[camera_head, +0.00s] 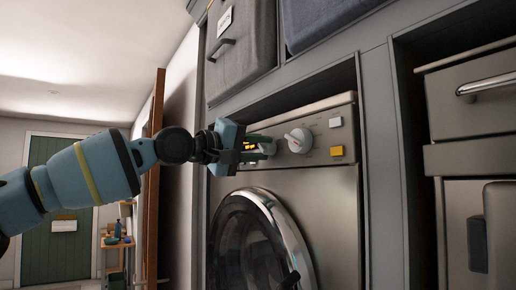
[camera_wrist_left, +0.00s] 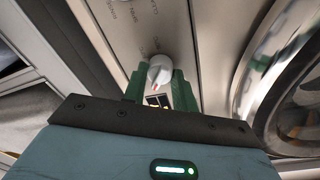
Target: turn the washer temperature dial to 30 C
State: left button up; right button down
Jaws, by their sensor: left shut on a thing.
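The washer (camera_head: 335,190) stands in a grey surround, its control panel at the top. My left gripper (camera_head: 266,147) reaches in from the left and is shut on a pale dial (camera_head: 268,149) beside the lit display (camera_head: 249,146); the fingers hide most of this dial. A larger pale knob (camera_head: 298,140) stands clear to the right of the fingertips. The dial's setting is unreadable.
A white button (camera_head: 335,122) and a yellow button (camera_head: 337,151) sit on the panel's right. The round door (camera_head: 295,225) is below. Grey bins (camera_head: 240,50) are above, and a steel appliance (camera_head: 480,110) stands at the right.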

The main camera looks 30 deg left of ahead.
dwell(0.4)
pick_arm(q)
jog(key=o, duration=1)
jog(key=shift+v, duration=3.95)
